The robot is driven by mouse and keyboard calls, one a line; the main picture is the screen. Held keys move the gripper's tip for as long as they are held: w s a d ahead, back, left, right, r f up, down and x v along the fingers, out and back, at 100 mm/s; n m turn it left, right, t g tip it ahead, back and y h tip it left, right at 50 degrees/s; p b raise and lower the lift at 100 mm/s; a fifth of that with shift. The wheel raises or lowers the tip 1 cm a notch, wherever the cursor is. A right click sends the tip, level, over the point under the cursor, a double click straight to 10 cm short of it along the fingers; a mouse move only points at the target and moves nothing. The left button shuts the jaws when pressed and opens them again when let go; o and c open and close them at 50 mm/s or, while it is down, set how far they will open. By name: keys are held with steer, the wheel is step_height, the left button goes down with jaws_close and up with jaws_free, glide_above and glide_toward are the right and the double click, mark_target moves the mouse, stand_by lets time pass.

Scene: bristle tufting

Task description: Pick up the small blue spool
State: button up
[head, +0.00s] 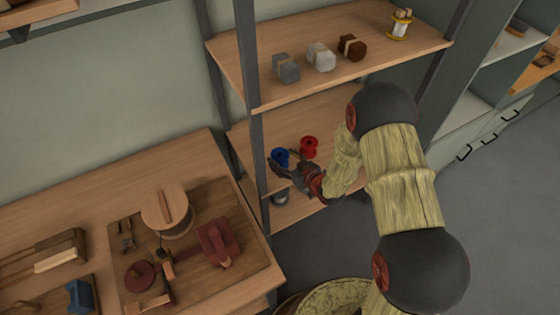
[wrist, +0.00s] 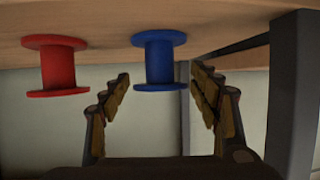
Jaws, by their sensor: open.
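The small blue spool (head: 280,156) stands on the middle shelf, near the shelf's front left post in the head view. In the wrist view the blue spool (wrist: 159,60) appears upside down, centred between the fingertips. My gripper (head: 292,169) reaches into the shelf at the spool. In the wrist view my gripper (wrist: 160,80) is open, with one finger on each side of the blue spool and a gap on both sides. Whether the fingers overlap the spool in depth is hard to tell.
A red spool (head: 309,146) stands close beside the blue one; it also shows in the wrist view (wrist: 57,66). A dark shelf post (wrist: 290,95) is close on the other side. The upper shelf (head: 275,45) is overhead.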

steer(key=shift+x, duration=1.2)
steer(key=shift+c, duration=0.3)
steer(key=c, duration=0.9)
